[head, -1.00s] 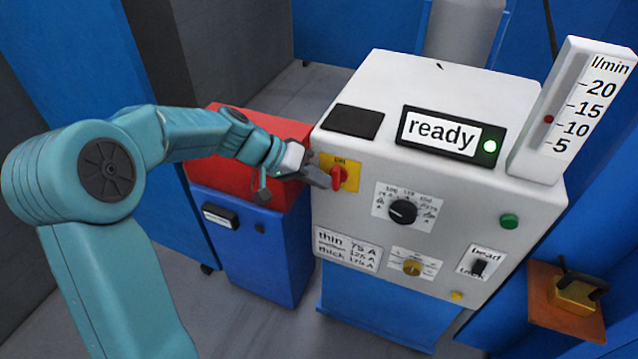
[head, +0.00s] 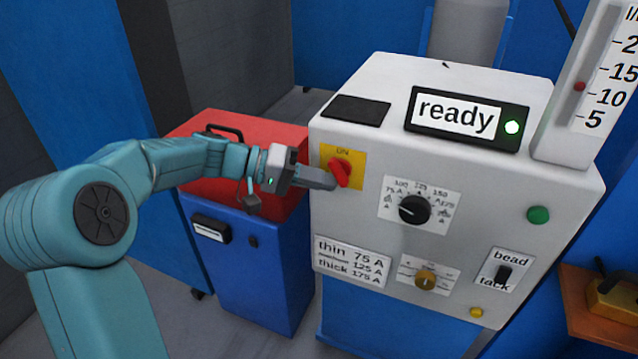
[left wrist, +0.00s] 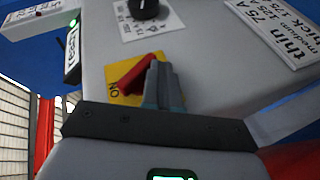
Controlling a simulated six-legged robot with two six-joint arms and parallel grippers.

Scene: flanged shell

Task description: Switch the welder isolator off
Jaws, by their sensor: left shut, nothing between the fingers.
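The welder isolator (head: 341,171) is a red rotary handle on a yellow plate at the left of the welder's front panel. The word ON shows above it in the head view. In the left wrist view the red handle (left wrist: 133,76) lies slanted on the yellow plate. My left gripper (head: 331,185) is shut and empty, its fingertips at the lower left side of the handle. In the left wrist view the closed fingers (left wrist: 160,80) are right beside the handle; whether they touch it I cannot tell. The welder display (head: 462,116) reads ready, with a lit green lamp.
A red toolbox (head: 280,140) on a blue cabinet (head: 265,285) stands left, behind my arm. A flow gauge (head: 588,85) stands top right.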

